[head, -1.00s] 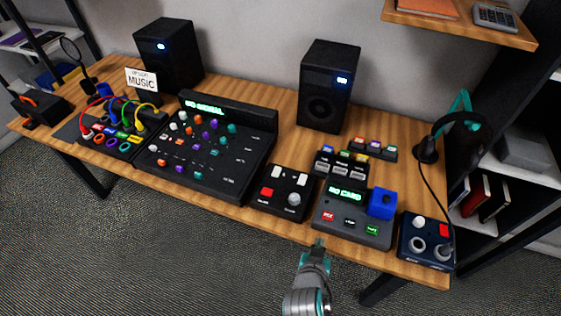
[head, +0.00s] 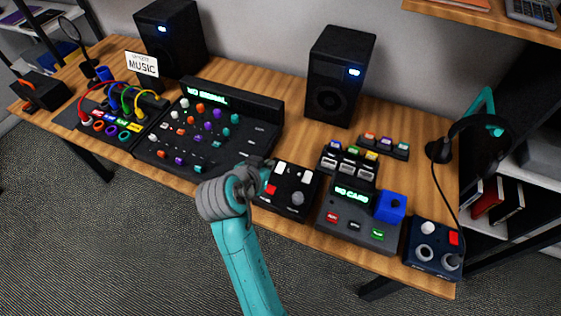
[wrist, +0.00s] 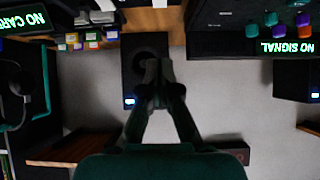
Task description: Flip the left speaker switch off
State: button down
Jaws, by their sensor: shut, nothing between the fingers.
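A small black box (head: 288,205) at the table's front edge carries two white switches, a red button and a grey knob. The left white switch (head: 281,168) is beside my gripper; the right one (head: 307,177) is clear of it. The left speaker (head: 172,40) and right speaker (head: 338,80) both show lit blue lights. My gripper (head: 264,166) is near the box's left side, partly hidden by my own wrist; contact cannot be told. In the wrist view, which is upside down, its fingertips (wrist: 160,72) are shut and empty, overlapping the right speaker (wrist: 145,50).
A mixer (head: 235,110) reading "NO SIGNAL" stands left of the box. A card unit (head: 350,225) reading "NO CARD", with a blue block (head: 391,207), stands right. A headphone stand (head: 440,150) is at the far right. Bare tabletop lies before the right speaker.

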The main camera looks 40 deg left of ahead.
send_over(282, 165)
jog(key=s, duration=0.2)
jog(key=f, duration=0.6)
jog(key=shift+d+f, duration=0.15)
jog(key=shift+d, duration=0.15)
notch_tip(282, 165, down, 2)
jog(key=shift+w+f, duration=0.1)
jog(key=shift+f, duration=0.1)
jog(key=shift+w+a+f, duration=0.1)
jog(key=shift+f, duration=0.7)
jog(key=shift+f, duration=0.15)
jog(key=shift+w, duration=0.15)
jog(key=shift+w+a+r, duration=0.2)
jog(key=shift+w+r, duration=0.05)
jog(key=shift+w, duration=0.45)
